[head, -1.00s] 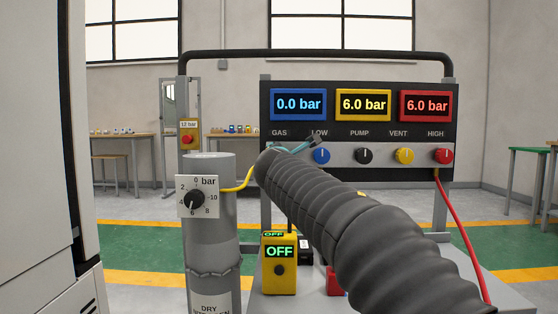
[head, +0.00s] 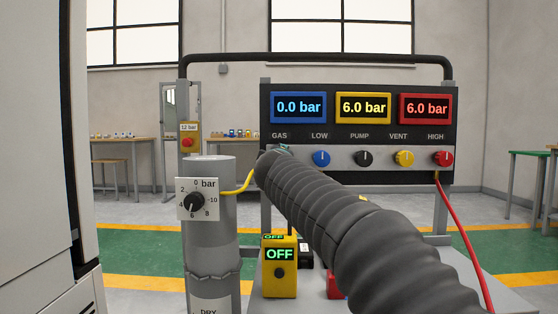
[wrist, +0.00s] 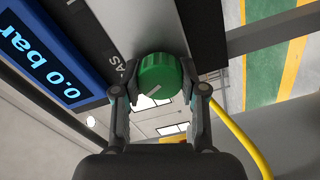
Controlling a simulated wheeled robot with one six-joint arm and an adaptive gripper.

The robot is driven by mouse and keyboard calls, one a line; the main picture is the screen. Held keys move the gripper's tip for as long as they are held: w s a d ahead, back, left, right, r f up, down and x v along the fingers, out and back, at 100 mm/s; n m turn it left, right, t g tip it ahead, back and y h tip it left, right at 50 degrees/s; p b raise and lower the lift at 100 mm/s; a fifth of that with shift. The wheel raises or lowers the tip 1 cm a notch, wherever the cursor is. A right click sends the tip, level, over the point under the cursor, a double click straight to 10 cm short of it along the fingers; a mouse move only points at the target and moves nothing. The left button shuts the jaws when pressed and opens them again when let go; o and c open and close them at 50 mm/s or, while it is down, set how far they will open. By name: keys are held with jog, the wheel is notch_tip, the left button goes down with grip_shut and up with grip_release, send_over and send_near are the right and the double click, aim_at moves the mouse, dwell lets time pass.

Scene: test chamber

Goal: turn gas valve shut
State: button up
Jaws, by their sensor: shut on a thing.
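The gas valve is a green ribbed knob (wrist: 158,76) under the GAS label, seen in the wrist view. A pale pointer mark shows on its face, slanted. My gripper (wrist: 161,92) has one finger on each side of the knob and is shut on it. In the head view my dark ribbed arm hides the knob and most of the gripper. Only a small teal bit of the gripper shows just below the GAS label. The blue display (head: 298,107) above GAS reads 0.0 bar.
The yellow display (head: 363,107) and red display (head: 426,108) both read 6.0 bar. Blue, black, yellow and red knobs line the panel to the right. A grey cylinder (head: 211,240) with a dial gauge (head: 197,200) stands left. A yellow hose (wrist: 239,138) runs close beside the gripper.

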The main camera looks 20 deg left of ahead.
jog(key=m, duration=0.4)
jog(key=shift+m, duration=0.3)
dwell(0.4)
jog(key=o, duration=1.1)
jog(key=shift+o, duration=0.2)
jog(key=v, duration=1.2)
jog(key=shift+d, duration=0.1)
